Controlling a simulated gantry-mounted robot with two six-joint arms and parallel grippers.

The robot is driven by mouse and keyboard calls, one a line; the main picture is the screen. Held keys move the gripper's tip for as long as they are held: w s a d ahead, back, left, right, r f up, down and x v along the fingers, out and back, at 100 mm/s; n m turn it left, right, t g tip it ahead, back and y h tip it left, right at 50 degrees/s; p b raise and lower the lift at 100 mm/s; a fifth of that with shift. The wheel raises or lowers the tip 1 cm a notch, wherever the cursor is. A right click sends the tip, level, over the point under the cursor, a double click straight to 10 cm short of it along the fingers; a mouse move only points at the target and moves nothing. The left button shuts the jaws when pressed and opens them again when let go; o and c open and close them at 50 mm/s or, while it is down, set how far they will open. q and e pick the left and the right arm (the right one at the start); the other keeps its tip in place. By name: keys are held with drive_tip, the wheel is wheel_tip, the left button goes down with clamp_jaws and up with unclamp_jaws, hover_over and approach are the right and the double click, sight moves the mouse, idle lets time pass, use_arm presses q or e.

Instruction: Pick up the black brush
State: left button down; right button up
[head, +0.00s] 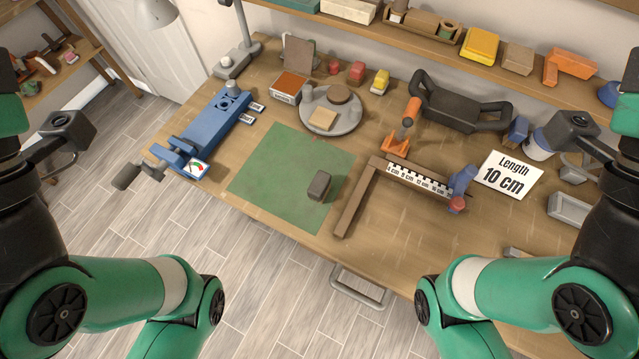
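A small dark grey-black block with rounded edges (319,186) lies on the right part of the green mat (270,185). It may be the black brush, but no bristles can be made out. A larger black two-handled tool (455,105) lies at the back right of the bench. My left and right arms show at the picture's two sides, each with a black wrist part. The fingers of both grippers are not visible. Neither arm touches anything on the bench.
A blue clamp-like device (212,125) lies left of the mat. A grey round tray (345,122), an orange-handled tool (402,125), a brown L-shaped frame with a ruler (345,215) and a "Length 10 cm" card (508,175) occupy the bench. A shelf (400,35) runs behind.

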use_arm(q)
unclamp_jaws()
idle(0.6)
